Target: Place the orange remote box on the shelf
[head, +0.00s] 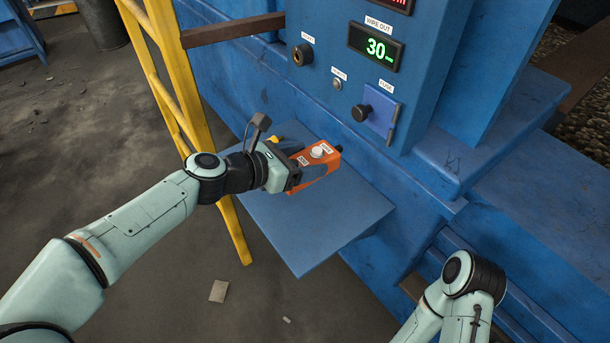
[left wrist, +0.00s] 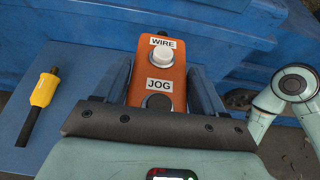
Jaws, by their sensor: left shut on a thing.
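The orange remote box (head: 318,158) has a white button and is above or on the blue shelf (head: 325,220), which juts from the blue machine. My left gripper (head: 294,171) is shut on the box. In the left wrist view the box (left wrist: 158,70) sits between the two fingers, with its WIRE and JOG labels facing the camera. I cannot tell whether its underside touches the shelf. The shelf also shows in the left wrist view (left wrist: 80,75). My right arm shows at the lower right in the head view, but its gripper is out of sight.
A yellow-and-black tool (left wrist: 42,92) lies on the shelf left of the box. A yellow ladder or rail (head: 165,75) stands left of the shelf. The blue machine panel (head: 345,85) with a display and knobs rises behind. The shelf's front part is clear.

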